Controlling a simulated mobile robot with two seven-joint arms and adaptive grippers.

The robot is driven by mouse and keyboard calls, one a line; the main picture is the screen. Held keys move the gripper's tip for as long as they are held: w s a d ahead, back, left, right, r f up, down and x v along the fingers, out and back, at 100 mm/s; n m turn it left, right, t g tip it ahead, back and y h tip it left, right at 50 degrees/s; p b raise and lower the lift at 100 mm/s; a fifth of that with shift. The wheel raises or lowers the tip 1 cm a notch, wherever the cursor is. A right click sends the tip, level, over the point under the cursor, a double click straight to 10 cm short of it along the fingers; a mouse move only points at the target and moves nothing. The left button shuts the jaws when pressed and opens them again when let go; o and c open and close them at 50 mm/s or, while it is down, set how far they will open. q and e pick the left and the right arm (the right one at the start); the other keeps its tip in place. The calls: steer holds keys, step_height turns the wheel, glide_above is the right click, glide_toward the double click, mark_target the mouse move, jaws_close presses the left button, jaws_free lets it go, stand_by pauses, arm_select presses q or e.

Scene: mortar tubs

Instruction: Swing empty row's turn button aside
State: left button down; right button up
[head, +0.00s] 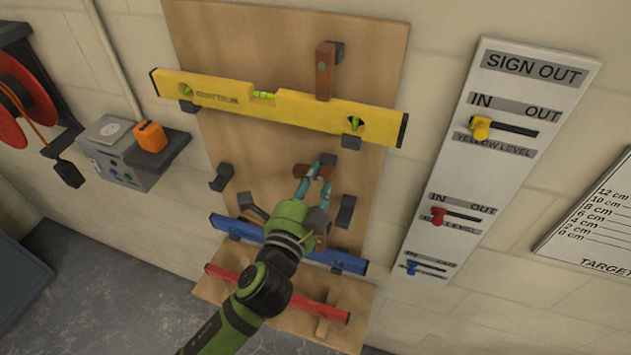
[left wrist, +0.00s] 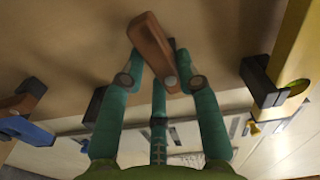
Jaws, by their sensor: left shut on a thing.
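The empty row lies between the yellow level (head: 285,105) and the blue level (head: 228,226) on the wooden board. Its brown turn button (head: 326,174) is partly covered by my fingers and lies roughly sideways, tilted. In the left wrist view the button (left wrist: 150,45) slants up and left from its round pivot. My left gripper (head: 315,168) is shut on the button, with a teal finger on either side of it in the left wrist view (left wrist: 155,68). My right gripper is not in view.
Dark hooks (head: 222,177) and (head: 346,210) flank the empty row. The yellow row's turn button (head: 325,72) stands upright. A red level (head: 330,312) is lowest. A sign-out panel (head: 500,150) with sliders hangs at right; an orange object (head: 150,136) sits at left.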

arm_select(q)
steer(key=shift+a+r+m, duration=0.1)
steer(key=shift+r+m, duration=0.05)
steer(key=shift+m, duration=1.05)
steer(key=c, duration=0.9)
jaws_free()
steer(key=shift+s, duration=0.1)
steer(key=v, duration=1.1)
steer(key=shift+s+a, duration=0.1)
steer(key=shift+s, duration=0.25)
